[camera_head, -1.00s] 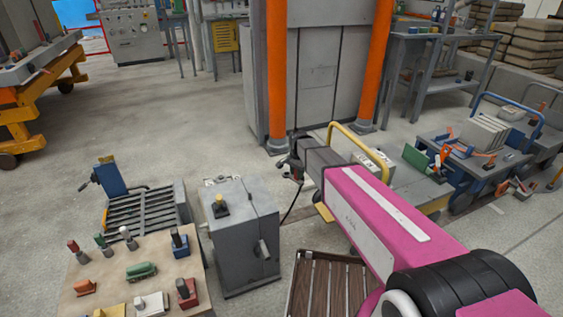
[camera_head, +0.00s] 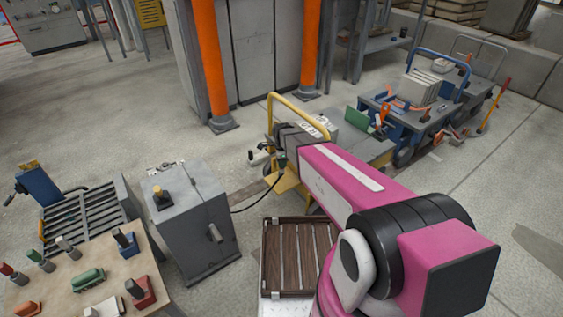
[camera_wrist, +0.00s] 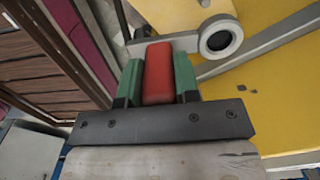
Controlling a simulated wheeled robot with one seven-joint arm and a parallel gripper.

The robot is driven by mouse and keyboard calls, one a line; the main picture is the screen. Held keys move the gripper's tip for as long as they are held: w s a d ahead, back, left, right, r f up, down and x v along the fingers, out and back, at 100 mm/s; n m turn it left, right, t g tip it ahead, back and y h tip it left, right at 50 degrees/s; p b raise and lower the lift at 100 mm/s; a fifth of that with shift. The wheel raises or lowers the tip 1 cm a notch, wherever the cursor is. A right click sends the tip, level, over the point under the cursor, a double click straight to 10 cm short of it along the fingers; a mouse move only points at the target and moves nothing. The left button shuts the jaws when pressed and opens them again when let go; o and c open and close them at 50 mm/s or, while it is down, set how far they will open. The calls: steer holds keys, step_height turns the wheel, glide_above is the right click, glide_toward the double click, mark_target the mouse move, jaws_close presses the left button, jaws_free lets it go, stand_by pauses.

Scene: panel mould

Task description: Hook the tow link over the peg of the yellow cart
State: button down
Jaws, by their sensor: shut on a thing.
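My gripper (camera_wrist: 158,75) is shut on a red grip (camera_wrist: 157,72) between its green finger pads. A pale grey ring with a dark centre (camera_wrist: 220,37), seemingly the tow link's eye, lies beyond the fingers, to their right, over the yellow metal of the cart. I cannot tell whether the peg is inside the ring. In the head view the yellow cart (camera_head: 288,181) stands mid-picture with its yellow push handle (camera_head: 298,112). My gripper (camera_head: 281,160) is at its near left end, small and partly hidden by the arm. The peg is not clearly visible there.
A grey cabinet (camera_head: 190,222) stands left of the cart, with a dark cable running towards my gripper. A brown slatted pallet (camera_head: 268,258) lies below the arm. A blue cart (camera_head: 438,118) is behind right. A work table (camera_head: 120,268) is at front left. Open floor lies right.

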mark_target(282, 170)
steer(key=shift+a+f, duration=0.1)
steer(key=shift+f, duration=2.75)
steer(key=shift+w+a, duration=0.2)
steer(key=shift+w, duration=0.05)
steer(key=shift+f, duration=2.8)
steer(key=c, duration=0.8)
jaws_free()
steer(key=r, duration=1)
steer(key=shift+s+d+r, duration=0.2)
steer(key=shift+s+r, duration=0.05)
steer(key=shift+r, duration=0.15)
